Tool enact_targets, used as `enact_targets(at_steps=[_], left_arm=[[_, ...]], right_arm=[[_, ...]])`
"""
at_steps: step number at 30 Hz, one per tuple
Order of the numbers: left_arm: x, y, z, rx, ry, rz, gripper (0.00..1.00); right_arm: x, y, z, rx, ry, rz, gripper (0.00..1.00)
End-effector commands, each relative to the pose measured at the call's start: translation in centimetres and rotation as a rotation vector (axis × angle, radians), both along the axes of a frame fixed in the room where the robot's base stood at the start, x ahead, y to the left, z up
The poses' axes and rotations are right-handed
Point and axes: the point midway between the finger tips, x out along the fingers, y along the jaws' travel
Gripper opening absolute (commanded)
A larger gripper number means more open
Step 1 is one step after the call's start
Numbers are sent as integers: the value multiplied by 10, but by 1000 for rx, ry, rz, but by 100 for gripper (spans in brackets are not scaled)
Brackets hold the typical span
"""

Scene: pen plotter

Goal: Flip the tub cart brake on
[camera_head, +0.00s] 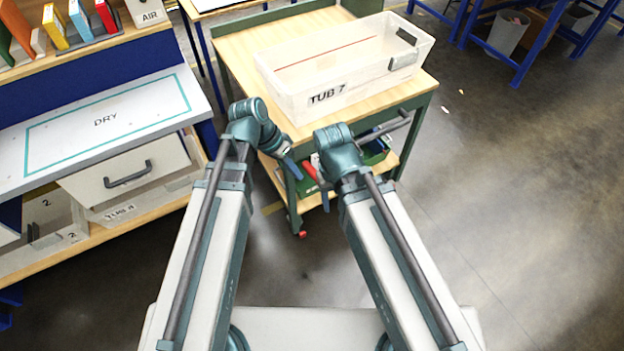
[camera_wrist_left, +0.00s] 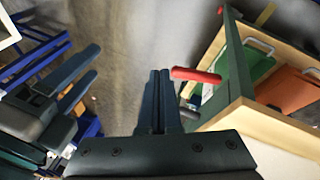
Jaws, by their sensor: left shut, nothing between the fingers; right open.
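The tub cart (camera_head: 300,135) is a wooden-topped cart with green legs, ahead of my arms. In the left wrist view a red-gripped lever (camera_wrist_left: 196,75), apparently the brake, sticks out beside the cart. My left gripper (camera_wrist_left: 160,78) is shut and empty, with its tips just left of the red grip; I see no clear contact. In the head view this gripper (camera_head: 291,166) is by the cart's near edge, and a bit of red (camera_head: 309,169) shows beside it. My right gripper (camera_head: 325,196) is lower; its two parted fingers show in the wrist view (camera_wrist_left: 83,82).
A clear tub marked TUB 7 (camera_head: 335,90) stands on the cart top. A green bin (camera_head: 372,154) sits on its lower shelf. A small red part (camera_head: 302,234) is at the near caster. A bench (camera_head: 105,120) marked DRY stands left.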

Motion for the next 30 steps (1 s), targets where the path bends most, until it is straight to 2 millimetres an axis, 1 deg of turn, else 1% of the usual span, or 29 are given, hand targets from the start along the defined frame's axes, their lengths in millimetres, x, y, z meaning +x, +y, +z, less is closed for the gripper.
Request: enact_targets(at_steps=[1, 3, 6, 10, 15, 24, 27, 30], left_arm=[[19, 6, -15, -71, -40, -24, 0], [35, 11, -17, -161, -106, -66, 0], [56, 20, -15, -258, -199, -109, 0], [72, 29, -10, -336, -292, -144, 0], [80, 35, -5, -372, -344, -161, 0], [79, 34, -4, -373, -347, -163, 0], [80, 31, -9, -373, -346, -164, 0], [82, 24, -18, -373, -347, -165, 0]], right_arm=[[0, 0, -22, 0, 0, 0, 60], [0, 0, -34, 0, 0, 0, 60], [0, 0, -46, 0, 0, 0, 60], [0, 0, -56, 0, 0, 0, 60], [0, 0, -58, 0, 0, 0, 60], [0, 0, -58, 0, 0, 0, 60], [0, 0, -62, 0, 0, 0, 60], [0, 0, -71, 0, 0, 0, 60]])
